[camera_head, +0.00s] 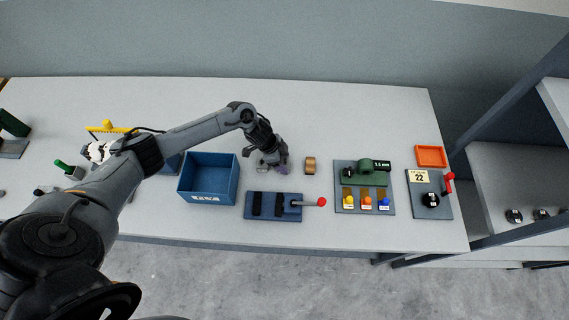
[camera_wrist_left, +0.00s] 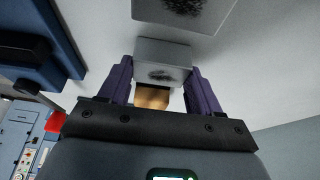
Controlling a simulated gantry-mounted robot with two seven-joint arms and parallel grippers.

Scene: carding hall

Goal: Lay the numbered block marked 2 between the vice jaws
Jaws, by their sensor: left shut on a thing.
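My left gripper (camera_head: 277,168) is low over the table, just behind the blue vice (camera_head: 273,206). In the left wrist view its purple fingers (camera_wrist_left: 150,92) are shut on a grey block (camera_wrist_left: 163,52) with a dark, unreadable mark. In the head view the gripper mostly hides this block. A second pale grey block (camera_wrist_left: 185,8) with a dark smudge shows at the top of the wrist view. The vice has two dark jaws with a gap between them and a red-knobbed handle; part of it also shows in the wrist view (camera_wrist_left: 62,38). My right gripper is out of view.
A blue open bin (camera_head: 208,178) stands left of the gripper. A tan piece (camera_head: 310,165) is to its right. Farther right are a green device on a grey board (camera_head: 342,205), an orange tray (camera_head: 431,156) and a red-levered panel (camera_head: 440,208). The table behind the gripper is clear.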

